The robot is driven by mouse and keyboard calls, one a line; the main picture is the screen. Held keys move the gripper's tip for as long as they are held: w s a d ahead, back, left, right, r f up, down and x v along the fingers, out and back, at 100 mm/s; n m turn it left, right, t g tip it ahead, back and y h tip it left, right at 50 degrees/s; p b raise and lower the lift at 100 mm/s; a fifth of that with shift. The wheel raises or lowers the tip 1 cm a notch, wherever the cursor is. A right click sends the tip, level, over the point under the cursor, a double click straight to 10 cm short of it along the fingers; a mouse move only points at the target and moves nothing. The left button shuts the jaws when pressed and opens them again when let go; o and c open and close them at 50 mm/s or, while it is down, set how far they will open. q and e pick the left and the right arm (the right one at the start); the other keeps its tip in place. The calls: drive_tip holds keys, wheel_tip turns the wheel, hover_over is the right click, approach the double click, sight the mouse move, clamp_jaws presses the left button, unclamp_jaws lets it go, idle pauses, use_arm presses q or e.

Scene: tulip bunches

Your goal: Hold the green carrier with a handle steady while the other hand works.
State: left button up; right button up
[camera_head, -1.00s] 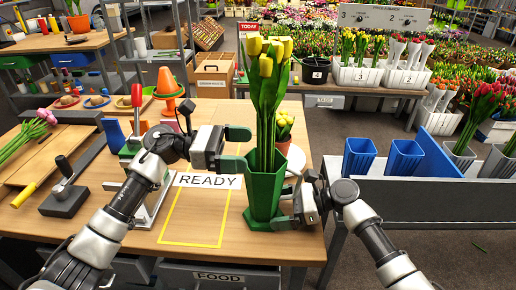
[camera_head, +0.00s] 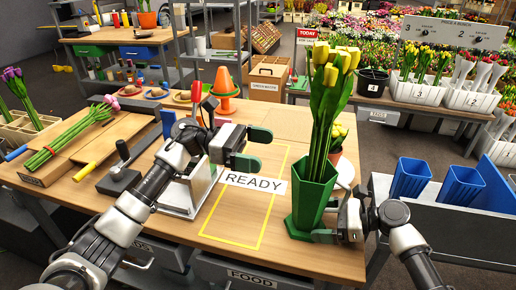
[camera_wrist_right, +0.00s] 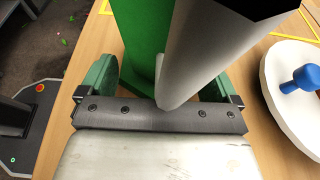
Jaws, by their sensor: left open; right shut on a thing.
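The green carrier (camera_head: 313,205) stands upright on the wooden table, right of the yellow outline, with yellow tulips (camera_head: 333,72) rising from it. My right gripper (camera_head: 333,218) is shut on it low on its right side. In the right wrist view the green wall of the carrier (camera_wrist_right: 140,35) shows between the fingers, with a grey rounded bar (camera_wrist_right: 195,55) in front, perhaps the handle. The exact contact is hidden. My left gripper (camera_head: 255,149) is open and empty, left of the carrier and apart from it, above the READY label (camera_head: 253,183).
A small pot of yellow tulips (camera_head: 338,135) stands behind the carrier. A white dish with a blue knob (camera_wrist_right: 300,85) is close to my right gripper. An orange cone (camera_head: 224,82) stands at the back. Blue bins (camera_head: 410,178) are on the right bench. The yellow outlined area (camera_head: 235,228) is clear.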

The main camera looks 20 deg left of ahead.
drive_tip(key=shift+s+f, duration=0.1)
drive_tip(key=shift+f, duration=0.1)
drive_tip(key=o, duration=0.5)
